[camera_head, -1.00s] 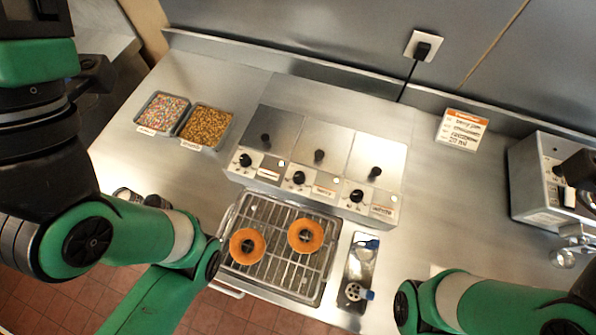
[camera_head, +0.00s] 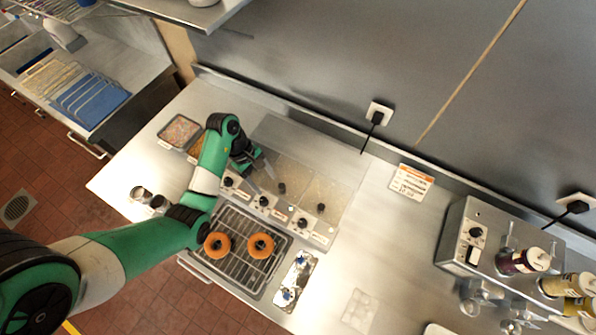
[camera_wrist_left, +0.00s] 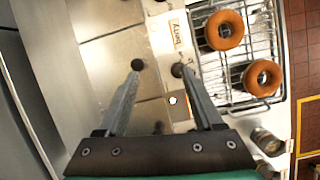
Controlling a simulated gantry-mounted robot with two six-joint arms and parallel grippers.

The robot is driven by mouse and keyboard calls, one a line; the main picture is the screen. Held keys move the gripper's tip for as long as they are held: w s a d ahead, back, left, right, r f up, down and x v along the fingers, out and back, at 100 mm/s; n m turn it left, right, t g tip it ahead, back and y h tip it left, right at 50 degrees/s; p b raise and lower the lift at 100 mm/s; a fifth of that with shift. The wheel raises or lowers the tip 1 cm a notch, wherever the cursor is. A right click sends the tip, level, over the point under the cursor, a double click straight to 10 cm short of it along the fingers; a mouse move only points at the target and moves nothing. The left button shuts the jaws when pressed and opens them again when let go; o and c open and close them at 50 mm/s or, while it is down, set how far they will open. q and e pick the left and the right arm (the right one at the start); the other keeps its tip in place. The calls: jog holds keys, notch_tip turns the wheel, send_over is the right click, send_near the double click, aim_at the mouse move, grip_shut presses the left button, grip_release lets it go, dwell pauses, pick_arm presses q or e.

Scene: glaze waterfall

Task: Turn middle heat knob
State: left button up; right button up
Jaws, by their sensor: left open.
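The warmer (camera_head: 318,236) is a steel unit with three lids and a row of black heat knobs on its front. The middle heat knob (camera_head: 264,201) sits between the left heat knob (camera_head: 228,182) and the right one (camera_head: 302,223). My left gripper (camera_head: 266,172) is open and empty above the left part of the warmer, hiding part of the left lid. In the left wrist view, its fingertips (camera_wrist_left: 160,74) point towards a black lid knob (camera_wrist_left: 138,64) and what looks like the middle heat knob (camera_wrist_left: 178,70). Contact cannot be told. My right gripper is out of view.
Two donuts (camera_head: 217,245) lie on a wire rack (camera_head: 240,279) in front of the warmer. Topping trays (camera_head: 180,131) stand behind left, small jars (camera_head: 140,194) at the front left. A machine (camera_head: 462,238) with bottles stands right. Counter between is mostly clear.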

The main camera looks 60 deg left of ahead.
pick_arm(q)
jog(key=n+p, duration=0.2)
send_near(263, 200)
jog(key=v, duration=0.3)
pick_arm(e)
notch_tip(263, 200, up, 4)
pick_arm(q)
jog(key=b+x, duration=0.4)
jog(key=x, duration=0.7)
jog(key=shift+f, duration=0.35)
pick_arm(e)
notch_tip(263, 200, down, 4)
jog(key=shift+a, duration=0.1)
pick_arm(q)
grip_shut()
